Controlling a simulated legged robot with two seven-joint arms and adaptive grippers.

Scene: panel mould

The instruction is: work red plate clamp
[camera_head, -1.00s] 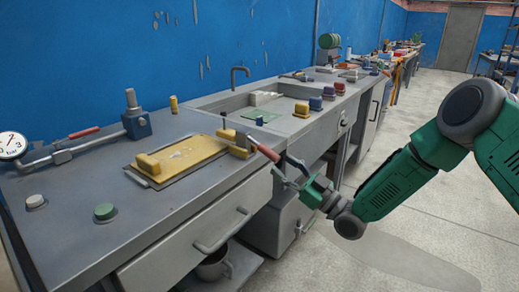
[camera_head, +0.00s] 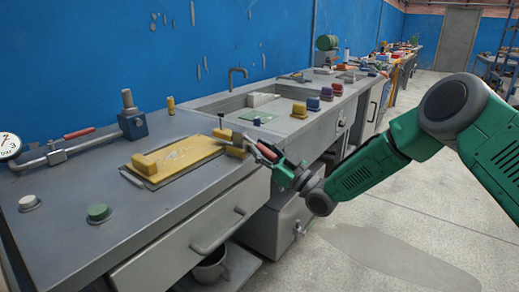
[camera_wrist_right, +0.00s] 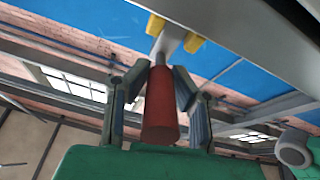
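The red plate clamp stands at the right end of the yellow plate (camera_head: 185,157), near the bench's front edge. Its red handle (camera_head: 267,151) points out over the edge toward my right arm. My right gripper (camera_head: 283,165) is at this handle. In the right wrist view the red handle (camera_wrist_right: 160,105) lies between the two fingers (camera_wrist_right: 160,72), pointing toward the palm. The fingertips are close to it on both sides; I cannot tell whether they press on it. The clamp's metal arm and yellow parts (camera_wrist_right: 193,42) show beyond the fingertips. My left gripper is not in view.
A blue block valve (camera_head: 134,123) with a red-handled pipe and a gauge (camera_head: 9,145) stands at the back left. White (camera_head: 28,202) and green (camera_head: 99,212) buttons sit in front. A sink (camera_head: 262,98) lies behind the plate. A drawer handle (camera_head: 217,235) juts out below. Floor at right is clear.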

